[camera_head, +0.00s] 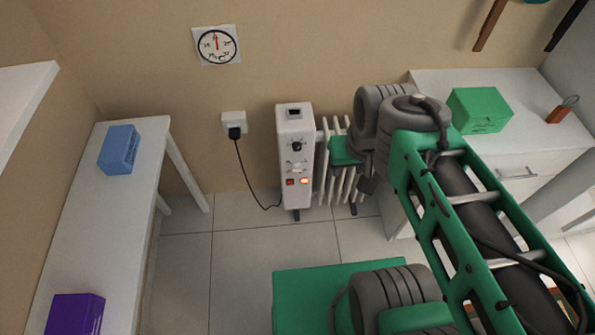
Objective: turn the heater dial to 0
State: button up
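The heater (294,130) is a white oil radiator standing on the tiled floor against the wall. Its front panel has a black dial (297,147) near the middle and a white dial (296,167) below it. I cannot read any number on either dial, nor tell which one has the 0. My gripper (367,185) is at the end of my green and grey arm, right of the panel and in front of the radiator fins. Its fingers are too small and hidden to make out; it appears apart from the dials.
A black cord runs from the wall socket (234,123) to the heater. A white table (110,205) with a blue box (119,149) and purple box (75,314) stands left. A white cabinet (450,88) with a green box (479,110) stands right. Floor left of the heater is clear.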

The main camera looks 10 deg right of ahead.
aim_at(296, 146)
jog(key=k, duration=0.65)
jog(key=u, duration=0.5)
jog(key=i, duration=1.05)
jog(key=u, duration=0.65)
